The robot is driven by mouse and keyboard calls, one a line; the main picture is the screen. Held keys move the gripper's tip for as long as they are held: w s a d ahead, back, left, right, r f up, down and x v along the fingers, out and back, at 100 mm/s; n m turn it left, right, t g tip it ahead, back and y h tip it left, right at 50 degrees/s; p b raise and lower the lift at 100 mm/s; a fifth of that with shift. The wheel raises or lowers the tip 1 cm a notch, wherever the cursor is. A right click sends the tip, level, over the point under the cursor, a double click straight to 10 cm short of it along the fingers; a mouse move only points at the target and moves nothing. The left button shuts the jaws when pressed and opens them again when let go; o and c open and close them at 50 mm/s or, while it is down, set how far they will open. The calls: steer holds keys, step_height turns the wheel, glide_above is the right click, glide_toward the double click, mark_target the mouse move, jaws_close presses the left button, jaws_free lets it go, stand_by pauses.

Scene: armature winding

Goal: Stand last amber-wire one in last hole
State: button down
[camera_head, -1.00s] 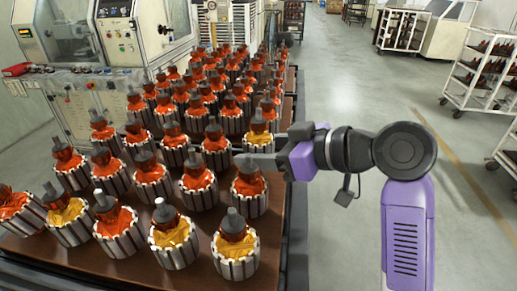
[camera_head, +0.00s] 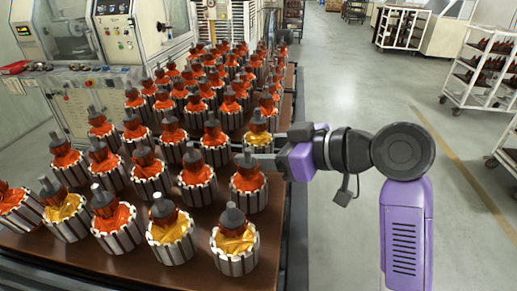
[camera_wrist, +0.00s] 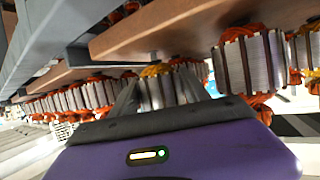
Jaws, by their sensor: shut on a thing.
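My gripper (camera_head: 262,145) reaches in from the right over the table. It is shut on an amber-wire armature (camera_head: 257,127), which stands upright with its grey shaft up. In the wrist view this armature (camera_wrist: 165,91) shows between the two fingers, with amber wire at its end. Its base is hidden in the head view by the fingers and a red-wire armature in front; I cannot tell whether it sits in a hole. Other amber-wire armatures stand in the front row: one at the right corner (camera_head: 235,243), one beside it (camera_head: 171,232), one further left (camera_head: 66,212).
Red-wire armatures fill the brown table (camera_head: 285,225) in close rows around my gripper. One (camera_head: 248,182) stands just in front of it. A winding machine (camera_head: 140,30) is at the back left. The floor to the right is clear, with trolleys (camera_head: 480,75) beyond.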

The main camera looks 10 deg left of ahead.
steer(key=shift+f+b, duration=0.35)
steer(key=shift+f, duration=0.2)
stand_by(0.8)
steer(key=c, duration=0.7)
jaws_free()
steer(key=shift+o, duration=1.2)
steer(key=shift+f, duration=0.15)
